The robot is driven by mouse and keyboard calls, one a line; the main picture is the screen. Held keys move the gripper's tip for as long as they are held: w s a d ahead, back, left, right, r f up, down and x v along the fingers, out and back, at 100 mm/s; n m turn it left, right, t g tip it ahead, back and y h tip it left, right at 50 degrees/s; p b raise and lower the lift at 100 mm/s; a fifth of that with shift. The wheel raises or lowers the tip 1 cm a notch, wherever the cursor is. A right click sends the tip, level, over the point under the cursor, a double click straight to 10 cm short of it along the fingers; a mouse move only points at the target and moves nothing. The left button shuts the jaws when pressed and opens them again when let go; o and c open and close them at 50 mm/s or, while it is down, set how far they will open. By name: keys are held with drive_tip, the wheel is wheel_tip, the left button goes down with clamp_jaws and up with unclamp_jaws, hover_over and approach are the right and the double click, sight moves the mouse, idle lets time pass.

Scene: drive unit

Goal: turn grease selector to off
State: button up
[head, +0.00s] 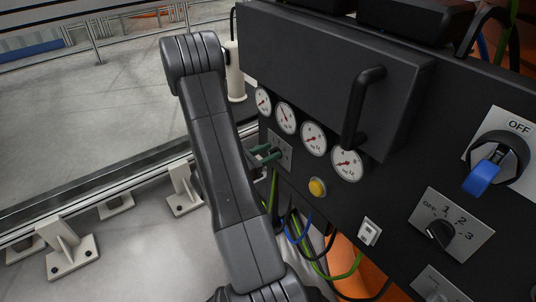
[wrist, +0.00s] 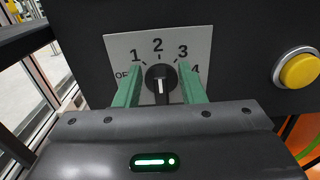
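A black rotary knob (wrist: 160,84) on a light plate (wrist: 196,46) sits in the middle of the wrist view. The plate reads OFF, 1, 2, 3, 4, with OFF partly hidden by the left finger. The knob's white line stands roughly upright, in line with 2. My gripper (wrist: 160,72) is open, with one green finger on each side of the knob; no contact is clear. In the head view, my gripper (head: 267,154) is at the same small plate (head: 284,146), below the gauges. No name for this selector is readable.
A yellow button (head: 318,187) is right of the plate. A second selector (head: 440,233), marked OFF to 3, and a blue-handled switch (head: 486,172) are farther right. Round gauges (head: 314,138) and a black box with a handle (head: 361,108) are above. Cables (head: 309,240) hang below.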

drive_tip(key=shift+w, duration=0.1)
clamp_jaws()
